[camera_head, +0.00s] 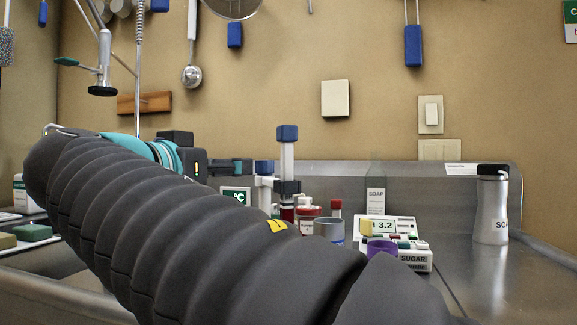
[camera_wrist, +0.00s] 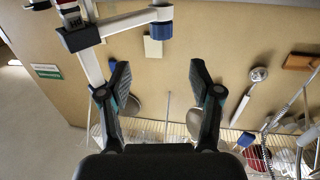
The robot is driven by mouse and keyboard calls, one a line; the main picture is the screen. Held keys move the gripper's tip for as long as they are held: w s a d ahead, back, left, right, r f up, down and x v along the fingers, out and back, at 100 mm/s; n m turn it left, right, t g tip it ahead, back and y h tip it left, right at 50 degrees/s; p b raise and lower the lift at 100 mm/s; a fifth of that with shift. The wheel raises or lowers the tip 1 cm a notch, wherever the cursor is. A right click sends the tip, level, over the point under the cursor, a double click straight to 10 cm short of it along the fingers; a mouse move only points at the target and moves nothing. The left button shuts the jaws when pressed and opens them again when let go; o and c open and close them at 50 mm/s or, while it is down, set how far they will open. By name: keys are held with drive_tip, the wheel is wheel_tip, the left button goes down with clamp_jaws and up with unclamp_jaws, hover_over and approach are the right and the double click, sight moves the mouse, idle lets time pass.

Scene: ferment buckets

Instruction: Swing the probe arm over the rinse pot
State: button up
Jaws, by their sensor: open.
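The probe stand's white post (camera_head: 287,160) has a blue top and a black collar (camera_head: 287,187) in the head view. A white probe arm (camera_head: 265,183) runs left from the collar to a blue-capped end (camera_head: 264,167). My gripper (camera_head: 232,167) is just left of that end. In the wrist view my gripper (camera_wrist: 158,74) is open and empty; the probe arm (camera_wrist: 125,22) and its blue cap (camera_wrist: 160,29) lie above the fingertips, apart from them. A grey pot (camera_head: 329,230) and a purple-rimmed pot (camera_head: 382,247) stand right of the stand; I cannot tell which is the rinse pot.
A meter reading 3.2 (camera_head: 388,226) and a sugar box (camera_head: 412,258) stand by the pots. The steel counter (camera_head: 510,285) is clear at right. My arm hides the left foreground.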

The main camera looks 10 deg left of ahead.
sight(260, 164)
drive_tip(key=p+x, duration=0.2)
drive_tip(key=x, duration=1.1)
drive_tip(key=shift+w, duration=0.4)
drive_tip(key=shift+r, duration=0.1)
clamp_jaws()
drive_tip(key=shift+s, duration=0.1)
